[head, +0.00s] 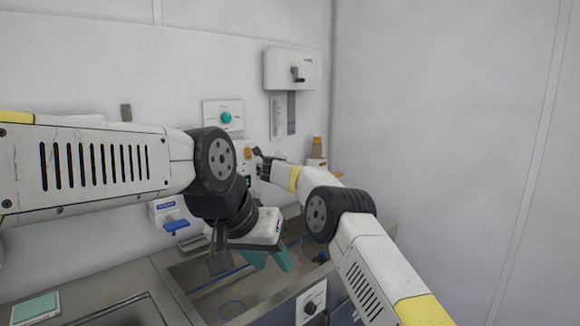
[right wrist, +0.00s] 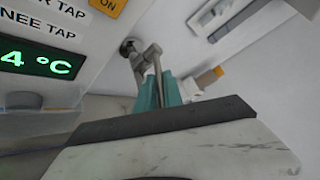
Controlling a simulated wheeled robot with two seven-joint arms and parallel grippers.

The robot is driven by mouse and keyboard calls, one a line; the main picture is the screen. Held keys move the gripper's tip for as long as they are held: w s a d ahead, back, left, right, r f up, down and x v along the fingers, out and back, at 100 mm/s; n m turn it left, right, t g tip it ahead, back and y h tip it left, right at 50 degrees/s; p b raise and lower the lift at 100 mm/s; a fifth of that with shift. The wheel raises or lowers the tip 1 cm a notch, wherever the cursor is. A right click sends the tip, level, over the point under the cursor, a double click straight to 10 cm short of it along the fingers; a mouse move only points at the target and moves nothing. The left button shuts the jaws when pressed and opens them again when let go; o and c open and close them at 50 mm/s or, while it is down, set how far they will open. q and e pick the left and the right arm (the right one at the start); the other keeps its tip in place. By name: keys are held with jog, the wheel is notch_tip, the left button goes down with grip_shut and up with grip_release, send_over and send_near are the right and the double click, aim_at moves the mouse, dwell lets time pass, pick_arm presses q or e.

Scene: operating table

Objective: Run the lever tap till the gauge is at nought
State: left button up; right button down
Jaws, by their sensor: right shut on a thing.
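The metal lever tap (right wrist: 148,58) comes out of the wall in the right wrist view. My right gripper (right wrist: 164,92) has its teal fingers closed around the tap's thin metal lever. In the head view the right arm reaches in from the lower right, and its fingertips are hard to make out. My left gripper (head: 266,260) hangs over the sink with its teal fingers apart and nothing seen between them. A green display (right wrist: 38,58) on the tap panel shows a 4 and °C, partly cut off. I cannot tell any gauge reading.
A steel sink (head: 200,283) lies below both arms. On the wall are a panel with a teal knob (head: 226,118), a white dispenser (head: 288,70) and a blue-levered dispenser (head: 176,225). An orange-topped bottle (head: 317,148) stands behind the right arm. A teal pad (head: 36,307) lies at lower left.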

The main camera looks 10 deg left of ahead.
jog(key=shift+s+a+m+h, duration=0.45)
jog(key=shift+a+m+h, duration=0.15)
jog(key=shift+a+h, duration=0.1)
jog(key=shift+d+f, duration=0.1)
jog(key=shift+d, duration=0.05)
jog(key=c, duration=1.5)
grip_release()
jog(key=shift+d, duration=0.15)
jog(key=v, duration=0.8)
jog(key=shift+a, duration=0.2)
